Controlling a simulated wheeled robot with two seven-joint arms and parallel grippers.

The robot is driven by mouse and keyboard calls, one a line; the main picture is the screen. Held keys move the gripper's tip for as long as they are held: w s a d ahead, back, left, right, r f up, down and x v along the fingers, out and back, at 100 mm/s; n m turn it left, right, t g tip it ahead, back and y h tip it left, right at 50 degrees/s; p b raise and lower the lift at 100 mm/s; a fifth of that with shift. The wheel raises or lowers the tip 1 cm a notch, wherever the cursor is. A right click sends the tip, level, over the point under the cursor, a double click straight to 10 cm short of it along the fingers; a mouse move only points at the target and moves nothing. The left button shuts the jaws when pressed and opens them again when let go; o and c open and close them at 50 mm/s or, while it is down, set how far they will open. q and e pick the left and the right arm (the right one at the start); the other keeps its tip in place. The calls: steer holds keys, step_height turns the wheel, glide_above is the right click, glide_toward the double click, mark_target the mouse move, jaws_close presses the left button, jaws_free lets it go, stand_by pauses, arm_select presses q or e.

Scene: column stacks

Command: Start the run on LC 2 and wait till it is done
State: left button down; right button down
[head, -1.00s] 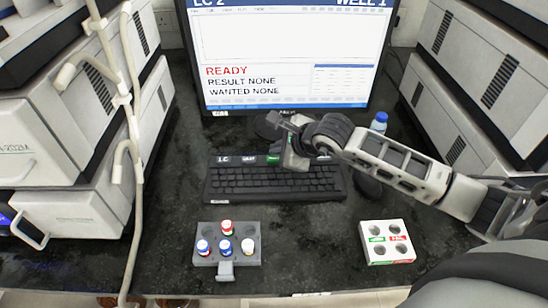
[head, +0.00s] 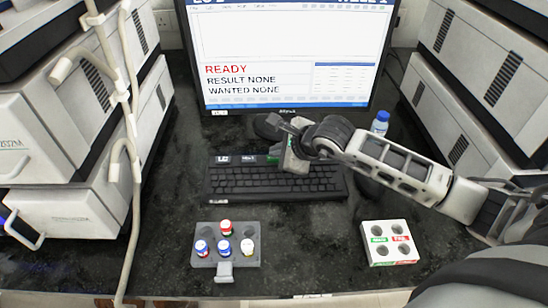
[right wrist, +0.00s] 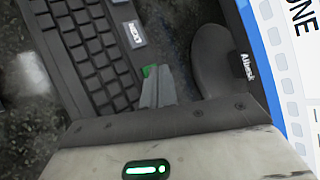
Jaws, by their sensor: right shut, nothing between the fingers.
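The monitor (head: 285,45) shows a white screen reading READY in red, with RESULT NONE and WANTED NONE in black. Its top heading is cut off at the picture's edge. The black keyboard (head: 275,184) lies below it, with white LC (head: 222,159) and NEXT (head: 248,159) keys and a green key (head: 272,159) along its far edge. My right gripper (head: 287,160) is shut and empty over that edge, beside the green key. In the right wrist view its fingertips (right wrist: 157,84) partly cover the green key (right wrist: 148,71); I cannot tell whether they touch it. My left gripper is not in view.
A grey rack (head: 225,254) with several capped vials stands front left, and a white block (head: 390,250) with red and green labels front right. A blue-capped bottle (head: 380,122) stands behind my right arm. Instrument stacks flank both sides; a pale tube (head: 134,170) hangs at left.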

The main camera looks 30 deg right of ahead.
steer(key=shift+f, duration=0.25)
steer(key=shift+r, duration=0.15)
stand_by(0.4)
steer(key=shift+r, duration=0.7)
steer(key=shift+r, duration=0.1)
steer(key=shift+r+p, duration=1.45)
steer(key=shift+r, duration=1)
stand_by(4.0)
